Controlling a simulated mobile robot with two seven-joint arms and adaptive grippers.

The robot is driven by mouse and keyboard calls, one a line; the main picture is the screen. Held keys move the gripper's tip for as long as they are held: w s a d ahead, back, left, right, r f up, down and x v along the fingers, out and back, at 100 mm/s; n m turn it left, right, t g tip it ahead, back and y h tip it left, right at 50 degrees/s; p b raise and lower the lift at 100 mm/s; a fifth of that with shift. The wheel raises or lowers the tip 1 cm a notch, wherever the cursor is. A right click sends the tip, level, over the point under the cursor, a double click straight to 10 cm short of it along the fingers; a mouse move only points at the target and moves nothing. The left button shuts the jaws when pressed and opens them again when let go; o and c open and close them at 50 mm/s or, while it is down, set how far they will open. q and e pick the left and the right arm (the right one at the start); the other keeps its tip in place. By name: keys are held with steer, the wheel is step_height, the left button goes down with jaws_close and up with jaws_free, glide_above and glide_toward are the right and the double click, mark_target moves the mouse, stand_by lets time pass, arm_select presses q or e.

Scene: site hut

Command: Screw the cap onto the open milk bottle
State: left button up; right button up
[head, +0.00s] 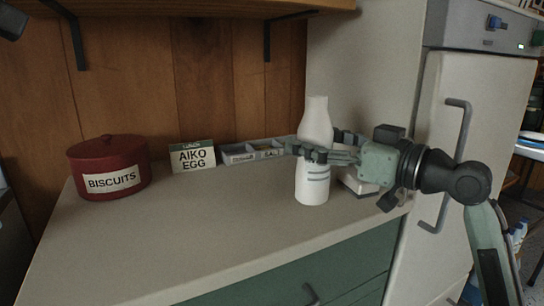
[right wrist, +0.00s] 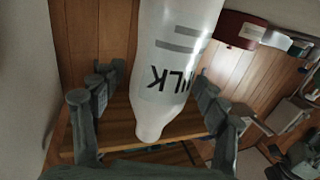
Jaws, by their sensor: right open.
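The white milk bottle (head: 313,185) stands upright on the counter in the head view, with grey stripes on its side. My right gripper (head: 312,146) reaches in from the right at the bottle's upper body. It is open, one finger in front of the bottle and the other behind. In the right wrist view the bottle (right wrist: 175,60) appears upside down, with its lettering and narrow neck between the spread fingers of the right gripper (right wrist: 155,90). I cannot tell whether the fingers touch it. I cannot make out a separate cap in either view. My left gripper is not in view.
A red biscuit tin (head: 108,170), a lunch sign (head: 193,157) and a grey compartment tray (head: 239,155) stand along the back of the counter (head: 200,225). A fridge (head: 480,100) stands right. The front left counter is clear.

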mark_target(327, 117)
steer(key=c, duration=1.5)
steer(key=shift+r, duration=0.15)
steer(key=shift+c, duration=0.2)
